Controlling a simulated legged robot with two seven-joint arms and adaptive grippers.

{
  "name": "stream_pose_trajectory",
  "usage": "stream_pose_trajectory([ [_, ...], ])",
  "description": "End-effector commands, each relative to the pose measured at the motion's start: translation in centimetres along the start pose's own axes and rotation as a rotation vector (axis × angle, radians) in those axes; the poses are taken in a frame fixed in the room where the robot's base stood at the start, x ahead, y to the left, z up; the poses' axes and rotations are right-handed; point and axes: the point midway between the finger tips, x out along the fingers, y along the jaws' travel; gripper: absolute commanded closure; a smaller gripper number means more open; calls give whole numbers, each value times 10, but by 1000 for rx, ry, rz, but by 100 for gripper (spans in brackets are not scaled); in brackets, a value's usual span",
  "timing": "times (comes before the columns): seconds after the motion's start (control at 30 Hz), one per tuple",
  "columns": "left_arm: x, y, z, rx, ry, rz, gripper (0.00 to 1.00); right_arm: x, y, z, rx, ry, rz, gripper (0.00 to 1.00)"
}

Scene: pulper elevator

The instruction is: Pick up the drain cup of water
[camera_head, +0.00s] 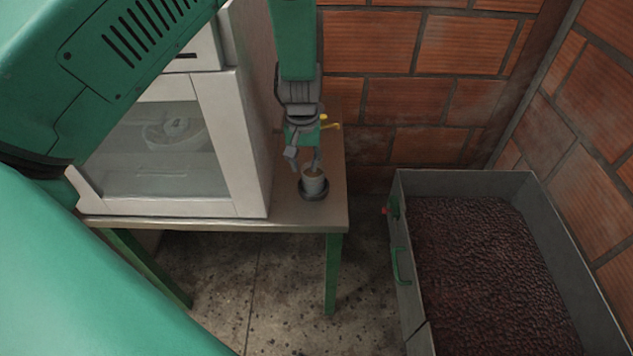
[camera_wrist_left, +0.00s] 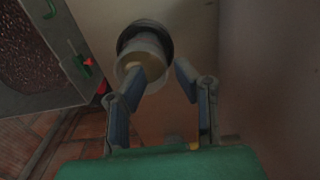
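A small pale cup (camera_head: 313,186) with a brownish inside stands upright in a dark round holder (camera_head: 315,196) near the right front corner of the table. My left gripper (camera_head: 304,160) comes down from above and is open just over the cup, its fingers pointing down. In the left wrist view the cup (camera_wrist_left: 143,50) is just ahead of the open left gripper (camera_wrist_left: 160,70), nearer the left finger. I cannot tell whether a finger touches the rim. The water itself is not clear. My right gripper is not in view.
A white glass-fronted cabinet (camera_head: 235,140) stands on the table (camera_head: 290,212), close left of the cup. A metal bin (camera_head: 545,200) of dark beans with green handles is at the right. Brick walls (camera_head: 395,100) close off the back and right.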

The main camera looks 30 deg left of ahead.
Motion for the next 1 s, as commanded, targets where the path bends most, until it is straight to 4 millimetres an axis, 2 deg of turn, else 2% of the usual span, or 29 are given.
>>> stream_pose_trajectory([
  [0.33, 45, 1, 1, -1, -1, 0, 73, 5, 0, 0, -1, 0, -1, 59],
  [0.43, 51, 2, 1, 0, 1, 1, 73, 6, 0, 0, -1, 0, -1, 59],
  [0.67, 51, 2, 1, -1, 3, 1, 73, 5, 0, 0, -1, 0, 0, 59],
  [0.73, 52, 2, 0, -1, 2, 1, 94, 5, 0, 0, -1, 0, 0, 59],
  [0.77, 52, 2, 0, -1, 2, 2, 100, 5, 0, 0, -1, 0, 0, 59],
  [1.0, 52, 1, 0, -1, 0, 2, 100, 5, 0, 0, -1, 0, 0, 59],
])
